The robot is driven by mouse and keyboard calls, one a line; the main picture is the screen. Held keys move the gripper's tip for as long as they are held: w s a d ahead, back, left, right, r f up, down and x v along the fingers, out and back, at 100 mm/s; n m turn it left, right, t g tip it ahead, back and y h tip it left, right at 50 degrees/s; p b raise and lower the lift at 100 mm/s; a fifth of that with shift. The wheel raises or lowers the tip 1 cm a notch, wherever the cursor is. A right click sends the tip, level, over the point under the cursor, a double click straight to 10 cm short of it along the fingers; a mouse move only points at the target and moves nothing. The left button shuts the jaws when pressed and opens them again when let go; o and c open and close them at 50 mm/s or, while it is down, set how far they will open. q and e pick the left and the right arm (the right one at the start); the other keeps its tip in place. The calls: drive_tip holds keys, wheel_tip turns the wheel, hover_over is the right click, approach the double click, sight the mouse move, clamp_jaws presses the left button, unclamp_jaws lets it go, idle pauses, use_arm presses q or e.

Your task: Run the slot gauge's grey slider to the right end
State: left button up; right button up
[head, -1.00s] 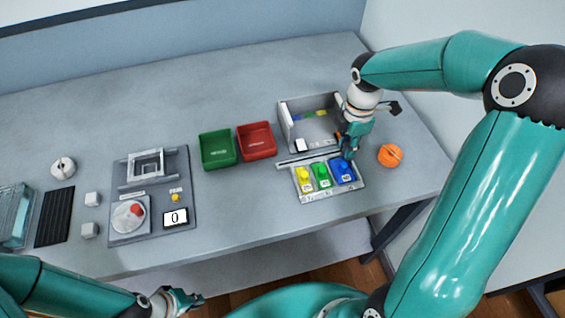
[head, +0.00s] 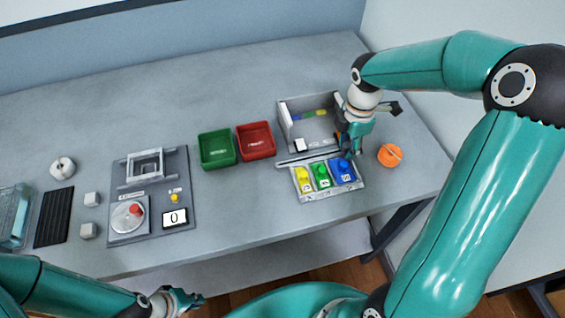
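A long, thin grey bar (head: 298,160) lies along the back edge of the panel with yellow, green and blue blocks. It may be the slot gauge, but I cannot make out its grey slider. My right gripper (head: 350,155) points down at the right end of this bar, just behind the blue block (head: 343,170). Its fingertips are small and partly hidden, so I cannot tell whether they are shut or touch anything. My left gripper (head: 188,301) is low at the front, off the table's front edge and far from the bar. Its fingers are unclear.
A grey open bin (head: 284,125) stands just behind the bar. Green (head: 217,163) and red (head: 268,152) trays stand to its left. An orange round thing (head: 390,155) is right of my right gripper. A grey panel with a dial and display (head: 187,195) lies further left.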

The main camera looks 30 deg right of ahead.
sight(348, 144)
wheel_tip(348, 144, up, 6)
drive_tip(key=p, duration=0.5)
drive_tip(key=shift+r, duration=0.15)
drive_tip(key=shift+c, duration=0.3)
drive_tip(key=shift+c, duration=1.4)
drive_tip(key=shift+r+p, duration=0.35)
drive_tip(key=shift+p, duration=0.05)
drive_tip(key=shift+c, duration=1.2)
wheel_tip(348, 144, up, 5)
drive_tip(key=p, duration=0.4)
drive_tip(key=shift+r, duration=0.15)
drive_tip(key=shift+c, duration=0.3)
